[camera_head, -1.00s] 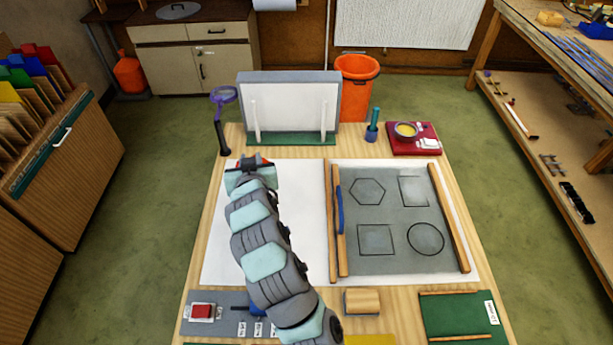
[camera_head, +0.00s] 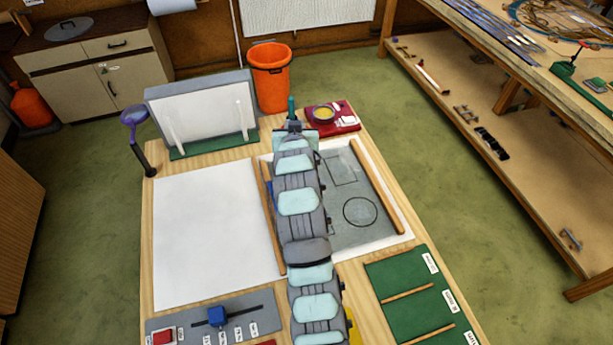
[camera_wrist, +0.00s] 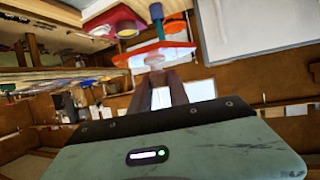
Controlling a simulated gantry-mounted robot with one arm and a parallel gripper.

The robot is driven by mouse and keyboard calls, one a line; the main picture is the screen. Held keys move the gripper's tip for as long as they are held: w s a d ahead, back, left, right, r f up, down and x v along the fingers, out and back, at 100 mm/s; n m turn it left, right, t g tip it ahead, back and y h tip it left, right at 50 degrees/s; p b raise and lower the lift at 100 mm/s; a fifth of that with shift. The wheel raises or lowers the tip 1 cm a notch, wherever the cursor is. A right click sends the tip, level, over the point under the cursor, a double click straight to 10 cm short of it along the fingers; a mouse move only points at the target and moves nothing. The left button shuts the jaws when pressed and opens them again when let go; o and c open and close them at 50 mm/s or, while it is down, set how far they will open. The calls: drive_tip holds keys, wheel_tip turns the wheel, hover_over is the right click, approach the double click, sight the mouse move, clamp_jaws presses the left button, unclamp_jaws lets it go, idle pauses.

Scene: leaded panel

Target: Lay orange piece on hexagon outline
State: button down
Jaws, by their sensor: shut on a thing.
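In the wrist view the orange piece (camera_wrist: 153,54), a thin flat plate, is at the fingertips of my gripper (camera_wrist: 158,72), which is shut on it. In the head view my gripper (camera_head: 294,128) is over the far left part of the grey panel (camera_head: 338,203), near its far edge. The piece cannot be made out there. My arm hides the hexagon outline and most of the left side of the panel. A circle outline (camera_head: 360,212) and a four-sided outline (camera_head: 342,168) show to the right of my arm.
Wooden strips (camera_head: 376,188) flank the panel. The white sheet (camera_head: 210,230) on the left is bare. A white upright board (camera_head: 205,115) stands behind it.

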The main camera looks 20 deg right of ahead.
drive_tip(key=f, duration=0.7)
drive_tip(key=f+p, duration=0.1)
drive_tip(key=f, duration=0.7)
drive_tip(key=shift+d, duration=0.2)
drive_tip(key=shift+f, duration=2.45)
drive_tip(key=shift+f, duration=0.1)
drive_tip(key=shift+f, duration=0.15)
drive_tip(key=c, duration=1.3)
unclamp_jaws()
drive_tip(key=shift+o, duration=0.2)
drive_tip(key=shift+r, duration=0.3)
drive_tip(key=v, duration=1.1)
drive_tip(key=shift+s+a, duration=0.2)
drive_tip(key=shift+s, duration=0.05)
drive_tip(key=shift+s+r, duration=0.1)
drive_tip(key=shift+s, duration=0.1)
